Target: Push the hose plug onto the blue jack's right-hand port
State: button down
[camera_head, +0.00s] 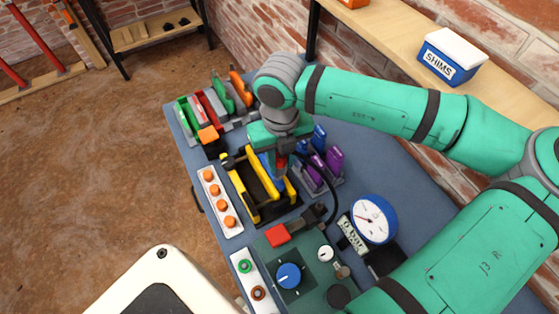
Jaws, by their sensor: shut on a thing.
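My gripper (279,150) points down over the right side of a yellow and black frame (246,190) on the blue-grey bench. It is shut on the hose plug, of which a small red part (281,163) shows below the jaws. A black hose (327,183) curves from beside the gripper down to the bench fittings. A blue body (266,164), seemingly the blue jack, shows just left of the gripper inside the yellow frame. Its ports are hidden by the gripper, so I cannot tell whether the plug touches one.
Purple and blue upright pieces (328,160) stand close right of my gripper. A blue-rimmed gauge (374,219) and a panel with a blue knob (289,276) stand nearer. Orange buttons (215,191) line the left edge. A shelf above holds a SHIMS box (449,57).

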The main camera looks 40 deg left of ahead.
jog(key=shift+w, duration=0.2)
jog(key=shift+s+d+f, duration=0.1)
jog(key=shift+f, duration=0.05)
jog(key=shift+s+a+f, duration=0.35)
jog(key=shift+s+a, duration=0.05)
jog(key=shift+a, duration=0.05)
jog(key=shift+f, duration=0.15)
jog(key=shift+f, duration=0.55)
jog(key=shift+w+f, duration=0.1)
jog(key=shift+w, duration=0.05)
